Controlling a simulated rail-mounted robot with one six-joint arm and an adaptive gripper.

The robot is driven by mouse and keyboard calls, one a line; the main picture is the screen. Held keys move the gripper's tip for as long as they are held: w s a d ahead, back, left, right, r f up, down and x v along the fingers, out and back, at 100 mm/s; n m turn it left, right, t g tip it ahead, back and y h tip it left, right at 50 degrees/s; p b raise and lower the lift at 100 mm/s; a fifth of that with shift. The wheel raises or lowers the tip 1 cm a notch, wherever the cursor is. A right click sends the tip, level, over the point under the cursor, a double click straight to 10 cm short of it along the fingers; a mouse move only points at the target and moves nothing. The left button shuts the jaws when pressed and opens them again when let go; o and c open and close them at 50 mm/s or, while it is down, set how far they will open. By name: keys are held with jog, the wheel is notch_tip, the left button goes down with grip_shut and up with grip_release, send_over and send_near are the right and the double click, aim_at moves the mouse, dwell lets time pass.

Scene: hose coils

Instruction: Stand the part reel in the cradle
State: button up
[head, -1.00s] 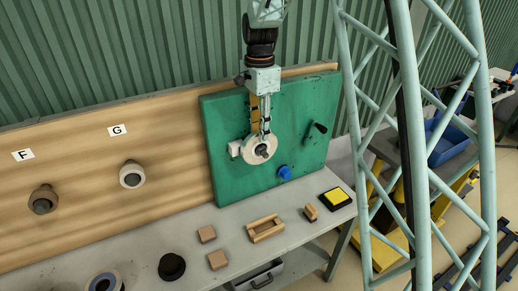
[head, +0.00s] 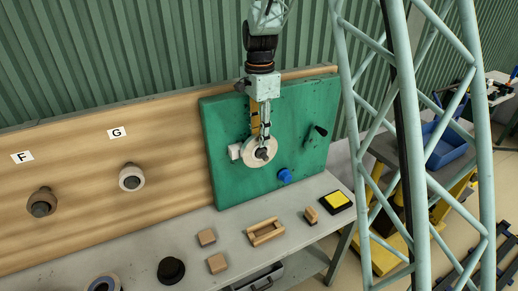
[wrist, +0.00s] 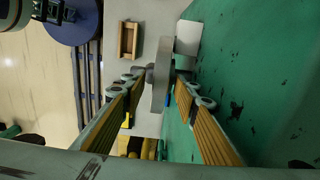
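The part reel (head: 254,158) is a pale disc with a dark hub, at the front of the green board. In the wrist view the reel (wrist: 162,85) shows nearly edge-on, its hub on the left side. My gripper (head: 264,145) points down at it. In the wrist view the fingers of my gripper (wrist: 160,82) stand on either side of the disc, with narrow gaps, and look open. The wooden cradle (head: 265,239), an open-topped holder, lies empty on the bench; it also shows in the wrist view (wrist: 122,40).
The green board (head: 225,185) carries a white block (head: 234,151), a blue knob (head: 285,176) and a black handle (head: 314,135). A lattice column stands at right.

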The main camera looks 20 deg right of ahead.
jog(key=shift+c, duration=0.5)
grip_shut()
jog(key=shift+w+r, duration=0.15)
jog(key=shift+r, duration=0.2)
dwell(1.4)
jog(key=shift+s+d, duration=0.1)
jog(key=shift+s, duration=0.3)
jog(key=shift+s+f, duration=0.1)
jog(key=shift+s, duration=0.1)
jog(key=shift+s+d, duration=0.15)
jog(key=shift+s, duration=0.4)
jog(key=shift+s+d+f+b, duration=0.1)
jog(key=shift+s+d+b, duration=0.1)
jog(key=shift+s+b, duration=0.45)
jog(key=s+d+b, duration=0.1)
jog(key=s, duration=0.5)
jog(key=shift+s+d, duration=0.15)
dwell(2.8)
